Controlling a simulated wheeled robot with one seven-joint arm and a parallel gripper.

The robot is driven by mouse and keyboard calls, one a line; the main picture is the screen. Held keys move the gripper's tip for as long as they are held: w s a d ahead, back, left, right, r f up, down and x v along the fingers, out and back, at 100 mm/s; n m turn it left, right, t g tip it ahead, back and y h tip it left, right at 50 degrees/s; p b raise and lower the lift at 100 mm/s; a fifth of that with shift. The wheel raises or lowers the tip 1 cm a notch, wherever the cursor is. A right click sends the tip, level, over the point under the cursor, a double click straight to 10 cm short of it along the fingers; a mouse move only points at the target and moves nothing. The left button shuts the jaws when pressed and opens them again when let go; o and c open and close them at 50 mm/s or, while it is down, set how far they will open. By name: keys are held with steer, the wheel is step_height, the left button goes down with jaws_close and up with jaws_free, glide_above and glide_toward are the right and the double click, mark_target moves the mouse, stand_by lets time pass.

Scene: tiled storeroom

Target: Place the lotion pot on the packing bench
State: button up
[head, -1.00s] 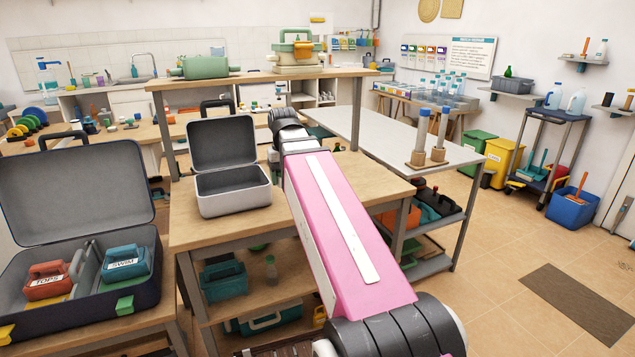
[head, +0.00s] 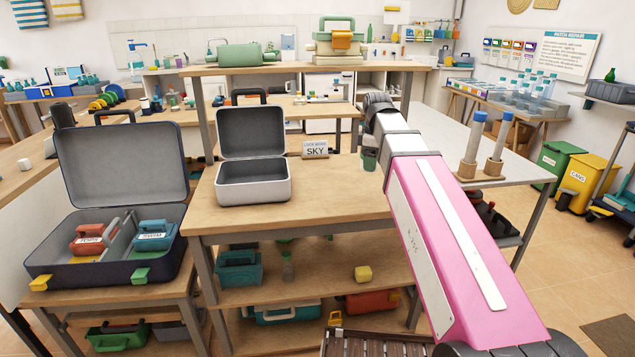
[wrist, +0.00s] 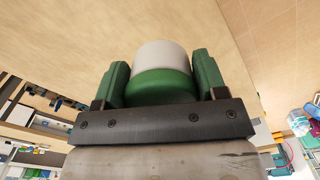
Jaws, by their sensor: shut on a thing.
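My gripper (wrist: 160,85) is shut on the lotion pot (wrist: 162,57), a rounded pot with a white part and a green part, between two green fingers in the wrist view. In the head view the gripper's green end (head: 370,158) shows small beside my pink arm, over the right part of a wooden bench (head: 330,205); the pot cannot be made out there. This bench, likely the packing bench, has a raised back shelf. A plain wood-coloured surface lies behind the pot in the wrist view; the gap to it cannot be judged.
An open navy suitcase (head: 100,270) sits on a lower table at left. Two capped tubes (head: 472,145) stand on the grey table at right. Bare wood lies right of the case.

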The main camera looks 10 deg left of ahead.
steer(key=w+a+n, duration=0.3)
steer(key=a+n, duration=1.1)
steer(key=a, duration=0.1)
steer(key=n, duration=0.1)
glide_above(354, 189)
step_height(354, 189, down, 7)
steer(key=shift+w+r, duration=0.1)
steer(key=shift+w, duration=0.05)
steer(key=shift+f, duration=2.05)
steer(key=o, duration=0.5)
steer(key=shift+f, duration=0.15)
steer(key=o, duration=0.4)
steer(key=shift+o, duration=0.2)
